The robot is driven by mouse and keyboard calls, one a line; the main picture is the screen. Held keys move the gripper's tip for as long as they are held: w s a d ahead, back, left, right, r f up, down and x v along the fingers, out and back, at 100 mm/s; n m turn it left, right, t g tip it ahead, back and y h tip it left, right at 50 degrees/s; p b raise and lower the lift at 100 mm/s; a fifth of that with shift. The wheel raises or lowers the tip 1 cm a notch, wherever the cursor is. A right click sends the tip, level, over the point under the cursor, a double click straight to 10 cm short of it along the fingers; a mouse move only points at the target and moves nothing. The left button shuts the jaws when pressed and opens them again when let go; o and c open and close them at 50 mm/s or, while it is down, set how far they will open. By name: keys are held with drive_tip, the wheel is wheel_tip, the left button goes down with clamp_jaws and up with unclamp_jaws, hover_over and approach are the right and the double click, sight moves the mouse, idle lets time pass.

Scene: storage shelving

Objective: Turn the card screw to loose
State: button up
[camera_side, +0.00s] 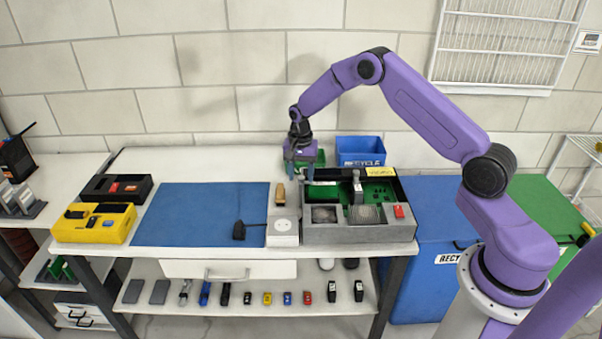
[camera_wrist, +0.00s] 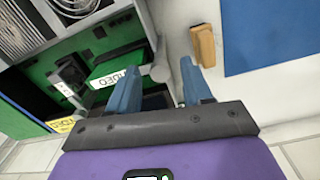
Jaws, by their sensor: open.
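An open grey computer case (camera_side: 345,235) stands at the right of the table, with a green board (camera_side: 376,188) inside. In the wrist view a green card labelled VIDEO (camera_wrist: 117,67) sits in the case. A grey rounded knob, seemingly the card screw (camera_wrist: 160,73), shows at the card's end by the case wall. My gripper (camera_side: 299,177) is over the case's left back edge, pointing down. Its blue fingers are open, and in the wrist view the knob appears between the fingertips (camera_wrist: 162,66). I cannot tell whether they touch it or how it is turned.
A tan block (camera_side: 280,194) lies just left of the case, near a white box (camera_side: 283,228). A blue mat (camera_side: 205,215) covers the middle of the table. A blue bin (camera_side: 360,150) stands behind the case. A yellow box (camera_side: 93,224) is at far left.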

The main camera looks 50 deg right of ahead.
clamp_jaws()
drive_tip(key=shift+n, duration=0.4)
drive_tip(key=n, duration=0.8)
drive_tip(key=shift+n, duration=0.3)
drive_tip(key=n, duration=0.4)
drive_tip(key=shift+n, duration=2.1)
drive_tip(key=shift+d, duration=0.1)
